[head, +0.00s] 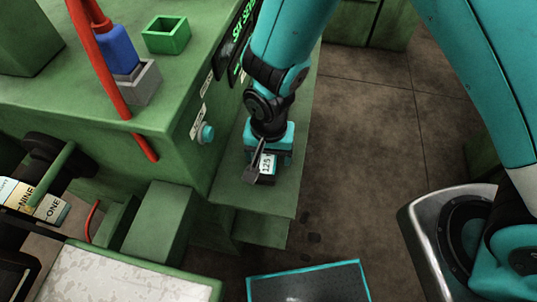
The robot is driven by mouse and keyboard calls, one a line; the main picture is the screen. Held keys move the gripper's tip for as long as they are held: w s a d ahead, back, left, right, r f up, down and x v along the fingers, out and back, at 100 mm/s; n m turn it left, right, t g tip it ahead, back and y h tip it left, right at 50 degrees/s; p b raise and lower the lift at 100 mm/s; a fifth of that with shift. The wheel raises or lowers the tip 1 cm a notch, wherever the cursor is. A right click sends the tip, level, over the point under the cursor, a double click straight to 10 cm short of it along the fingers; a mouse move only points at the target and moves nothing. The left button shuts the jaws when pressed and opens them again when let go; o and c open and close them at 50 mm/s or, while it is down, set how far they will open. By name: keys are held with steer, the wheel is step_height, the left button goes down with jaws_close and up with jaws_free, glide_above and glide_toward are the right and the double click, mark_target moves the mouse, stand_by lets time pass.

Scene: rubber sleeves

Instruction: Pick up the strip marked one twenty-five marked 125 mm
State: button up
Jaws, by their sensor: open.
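The strip marked 125 (267,164) is a small pale label-like piece with dark digits, seen at the end of my arm above a green ledge. My gripper (262,174) is open and right at the strip, with a dark finger just to its left. The gripper's teal body partly covers the area behind the strip. I cannot tell whether the fingers touch it, or what the dark part under it is.
A green machine body (165,110) with a teal knob (206,132) stands close left of my gripper. The green ledge (285,198) lies below it. A teal-edged dark panel (308,284) is at the bottom. Brown floor (365,150) is open to the right.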

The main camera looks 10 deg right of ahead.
steer(key=shift+f, duration=0.6)
steer(key=c, duration=1)
steer(key=shift+r, duration=0.1)
